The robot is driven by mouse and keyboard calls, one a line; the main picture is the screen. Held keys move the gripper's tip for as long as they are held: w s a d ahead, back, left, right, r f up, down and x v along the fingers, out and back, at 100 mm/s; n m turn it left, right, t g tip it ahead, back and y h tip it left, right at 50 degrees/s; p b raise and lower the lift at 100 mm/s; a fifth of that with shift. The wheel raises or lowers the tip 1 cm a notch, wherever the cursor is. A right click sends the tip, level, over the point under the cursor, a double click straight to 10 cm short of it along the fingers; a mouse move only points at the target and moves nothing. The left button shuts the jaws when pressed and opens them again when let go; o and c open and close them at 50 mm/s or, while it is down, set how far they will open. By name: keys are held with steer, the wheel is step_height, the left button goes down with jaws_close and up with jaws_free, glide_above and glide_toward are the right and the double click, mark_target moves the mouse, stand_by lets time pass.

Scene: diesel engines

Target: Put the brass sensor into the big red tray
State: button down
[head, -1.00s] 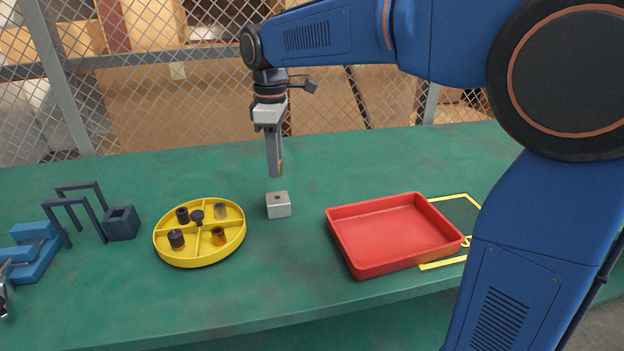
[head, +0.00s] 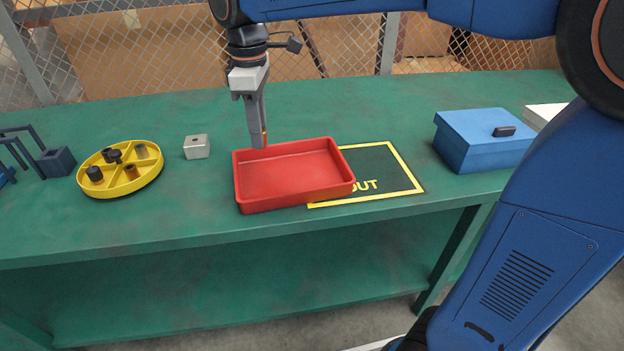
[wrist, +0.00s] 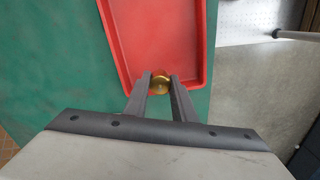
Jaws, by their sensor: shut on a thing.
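My gripper (head: 258,140) points down at the back left edge of the big red tray (head: 345,184). It is shut on the brass sensor (wrist: 160,82), a round gold piece between the two fingertips in the wrist view. In the head view only a small orange-gold sliver of the sensor (head: 265,138) shows beside the fingers. In the wrist view the sensor overlaps the near end of the tray (wrist: 160,30). I cannot tell its exact height above the rim. The tray's inside looks empty.
A grey metal block (head: 196,147) with a hole stands left of the tray. A yellow divided dish (head: 148,182) holds several small parts. A yellow-framed OUT mat (head: 375,165) lies partly under the tray. A blue lidded box (head: 480,150) stands at right.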

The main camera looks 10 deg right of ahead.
steer(key=shift+s+d+f, duration=0.15)
steer(key=shift+f, duration=4.85)
steer(key=shift+f, duration=0.15)
steer(key=c, duration=1.5)
jaws_free()
step_height(320, 180, up, 12)
steer(key=shift+r, duration=0.2)
